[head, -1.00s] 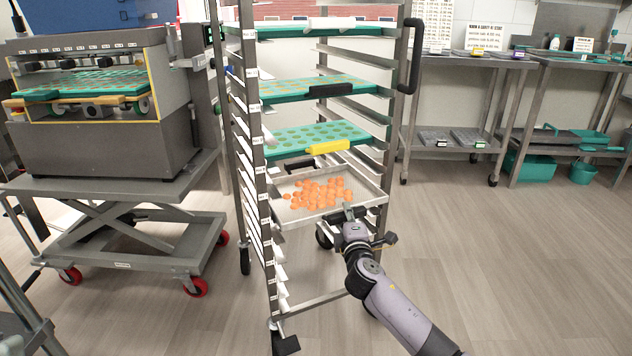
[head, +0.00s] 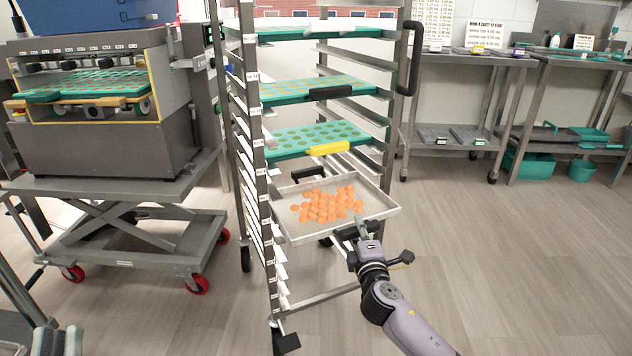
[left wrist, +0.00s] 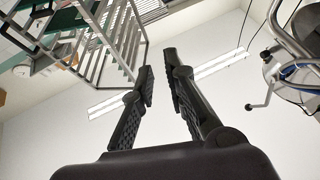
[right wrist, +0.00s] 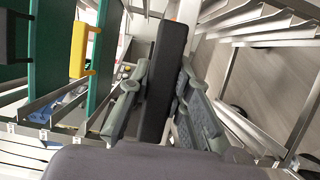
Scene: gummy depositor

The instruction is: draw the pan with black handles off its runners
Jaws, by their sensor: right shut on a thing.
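The pan with black handles (head: 378,200) is a shallow metal tray holding many orange gummies (head: 328,205). It sits low in the rack (head: 258,110), with its front part jutting out past the posts. Its far black handle (head: 308,174) shows at the back edge. My right gripper (head: 359,231) is shut on the near black handle, which shows as a dark bar (right wrist: 165,80) between the fingers in the right wrist view. My left gripper (head: 58,340) is at the bottom left of the head view, far from the rack. Its fingers (left wrist: 158,85) are apart and empty.
Teal mould trays sit above, one with a yellow handle (head: 328,148) and one with a black handle (head: 331,92). The depositor (head: 105,130) stands on a lift cart (head: 120,220) at the left. Floor to the right is clear up to steel tables (head: 470,60).

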